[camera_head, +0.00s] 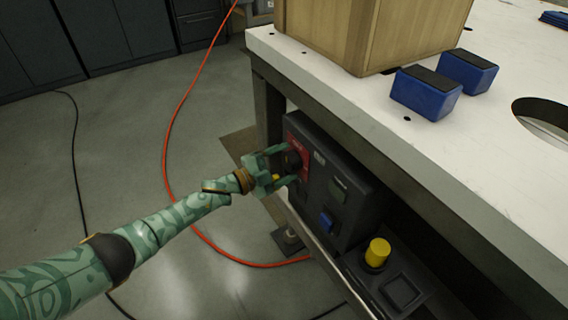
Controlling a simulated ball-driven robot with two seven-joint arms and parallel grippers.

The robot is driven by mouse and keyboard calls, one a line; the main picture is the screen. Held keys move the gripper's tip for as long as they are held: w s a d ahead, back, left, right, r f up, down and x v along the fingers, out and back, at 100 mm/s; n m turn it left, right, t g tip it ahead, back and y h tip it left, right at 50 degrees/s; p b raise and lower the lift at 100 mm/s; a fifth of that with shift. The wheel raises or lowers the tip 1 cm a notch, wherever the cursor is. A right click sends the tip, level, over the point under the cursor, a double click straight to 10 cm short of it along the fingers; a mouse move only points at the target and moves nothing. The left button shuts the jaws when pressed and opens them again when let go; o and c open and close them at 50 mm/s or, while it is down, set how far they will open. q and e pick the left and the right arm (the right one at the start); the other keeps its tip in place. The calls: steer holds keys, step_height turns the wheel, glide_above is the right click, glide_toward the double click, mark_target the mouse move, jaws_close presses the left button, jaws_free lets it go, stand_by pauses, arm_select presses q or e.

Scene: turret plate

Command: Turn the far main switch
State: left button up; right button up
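The main switch (292,161) is a dark round knob on a red plate (305,166) at the far end of a dark control panel (345,190), which is mounted under the table edge. My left gripper (284,166) comes in from the left. Its two green fingers are spread on either side of the knob, one above and one below. I cannot tell whether they touch the knob. My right gripper is not in view.
The white table (330,95) bears a wooden box (375,30) and blue blocks (427,93). An orange cable (166,150) crosses the open floor.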

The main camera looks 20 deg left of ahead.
arm_select(q)
steer(key=shift+s, duration=0.15)
steer(key=p+v, duration=0.4)
steer(key=v, duration=1.2)
steer(key=shift+p, duration=0.4)
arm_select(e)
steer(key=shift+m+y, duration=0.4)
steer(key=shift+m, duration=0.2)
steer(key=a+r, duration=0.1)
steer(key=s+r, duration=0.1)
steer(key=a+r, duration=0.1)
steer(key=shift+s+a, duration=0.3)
arm_select(q)
steer(key=shift+f, duration=0.1)
